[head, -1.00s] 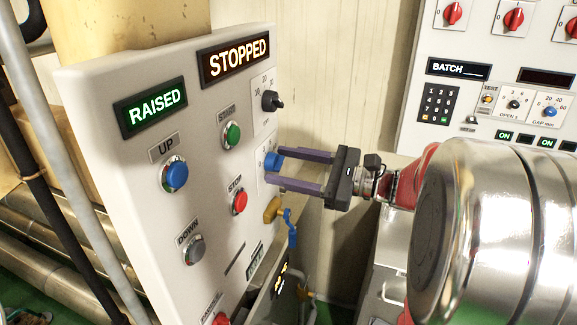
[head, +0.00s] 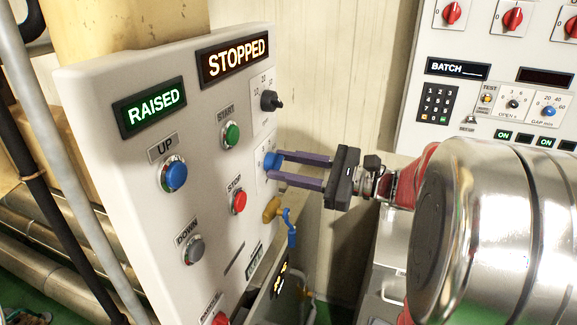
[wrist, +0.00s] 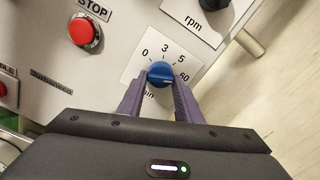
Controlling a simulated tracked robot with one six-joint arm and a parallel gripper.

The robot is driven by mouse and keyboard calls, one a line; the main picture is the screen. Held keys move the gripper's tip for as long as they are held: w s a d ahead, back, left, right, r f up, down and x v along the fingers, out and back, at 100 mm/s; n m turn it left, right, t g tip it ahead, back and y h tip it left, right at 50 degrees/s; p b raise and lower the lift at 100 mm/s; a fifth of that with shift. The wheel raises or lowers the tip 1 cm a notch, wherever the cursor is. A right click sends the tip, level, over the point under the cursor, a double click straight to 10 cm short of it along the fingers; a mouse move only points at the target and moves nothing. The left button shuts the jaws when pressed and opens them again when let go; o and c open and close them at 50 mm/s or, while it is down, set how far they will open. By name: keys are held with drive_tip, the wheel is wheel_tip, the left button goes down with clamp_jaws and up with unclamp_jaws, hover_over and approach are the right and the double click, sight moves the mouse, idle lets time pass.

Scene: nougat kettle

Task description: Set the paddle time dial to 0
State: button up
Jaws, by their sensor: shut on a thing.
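The paddle time dial (head: 272,161) is a blue knob on a white plate, on the right side of the light grey panel. It also shows in the wrist view (wrist: 160,73), with 0, 3, 5 and a partly covered number around it and "min" partly hidden below. Which mark its pointer faces, I cannot tell. My gripper (head: 276,168) reaches in from the right, its two purple fingers shut on the sides of the blue dial; the fingers also show in the wrist view (wrist: 160,88).
A black rpm knob (head: 271,101) sits just above the dial. The red STOP button (head: 239,201) is to its left and a yellow key-like handle (head: 272,209) is below. The displays read STOPPED (head: 236,58) and RAISED (head: 153,107). A second panel (head: 407,92) stands at right.

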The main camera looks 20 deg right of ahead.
drive_tip(key=shift+n, duration=0.3)
drive_tip(key=n, duration=2.6)
drive_tip(key=shift+a+r, duration=0.1)
drive_tip(key=shift+r, duration=0.1)
drive_tip(key=o, duration=1)
drive_tip(key=shift+r, duration=0.15)
drive_tip(key=shift+o, duration=0.2)
